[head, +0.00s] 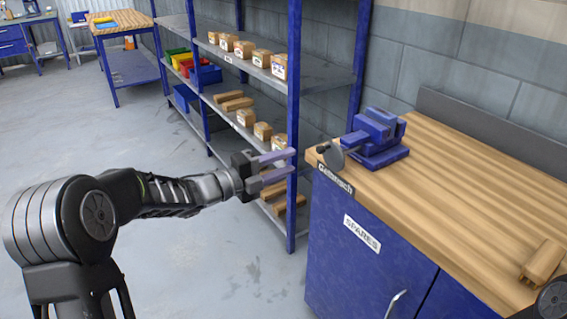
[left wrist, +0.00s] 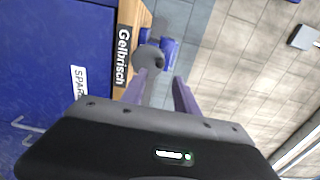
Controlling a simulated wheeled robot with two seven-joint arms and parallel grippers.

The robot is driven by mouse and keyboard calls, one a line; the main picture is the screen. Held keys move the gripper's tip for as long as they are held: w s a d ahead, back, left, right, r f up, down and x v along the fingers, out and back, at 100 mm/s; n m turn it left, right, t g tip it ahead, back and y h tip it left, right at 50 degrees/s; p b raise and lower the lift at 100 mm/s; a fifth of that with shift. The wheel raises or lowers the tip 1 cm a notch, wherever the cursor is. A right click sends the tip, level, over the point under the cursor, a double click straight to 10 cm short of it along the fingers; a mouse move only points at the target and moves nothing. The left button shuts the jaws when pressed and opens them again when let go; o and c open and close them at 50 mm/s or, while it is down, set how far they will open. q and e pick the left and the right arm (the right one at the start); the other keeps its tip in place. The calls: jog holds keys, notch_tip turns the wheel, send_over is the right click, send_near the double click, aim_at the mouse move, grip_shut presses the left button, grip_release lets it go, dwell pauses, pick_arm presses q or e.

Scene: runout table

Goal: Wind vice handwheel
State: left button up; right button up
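The blue vice (head: 376,137) stands on the left end of the wooden bench top. Its grey handwheel (head: 334,157) is a disc facing left, at the bench's end edge, with a small dark handle knob. My left gripper (head: 294,164) is open and empty, to the left of the handwheel and apart from it. In the left wrist view, the handwheel (left wrist: 149,58) lies ahead of the open fingers (left wrist: 164,90), nearer the left finger, with part of the blue vice (left wrist: 170,50) behind it. My right gripper is not seen; only a dark piece of my right arm shows at the lower right corner.
The wooden bench top (head: 450,180) sits on a blue cabinet (head: 350,245) with a SPARES label and a handle. A blue-framed shelf (head: 292,110) with boxes stands behind my left gripper. The floor at left is clear.

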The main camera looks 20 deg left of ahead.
aim_at(318, 150)
pick_arm(q)
jog(key=p+x, duration=0.1)
jog(key=x, duration=0.4)
jog(key=b+x, duration=0.1)
jog(key=x, duration=0.1)
jog(key=shift+w+d+f, duration=0.1)
jog(key=shift+w+d, duration=0.1)
jog(key=shift+w, duration=0.05)
jog(key=shift+w+d, duration=0.4)
jog(key=shift+w, duration=0.05)
jog(key=m+b, duration=0.6)
jog(key=b, duration=0.5)
jog(key=shift+f+m, duration=0.1)
jog(key=shift+m, duration=0.3)
jog(key=shift+r, duration=0.25)
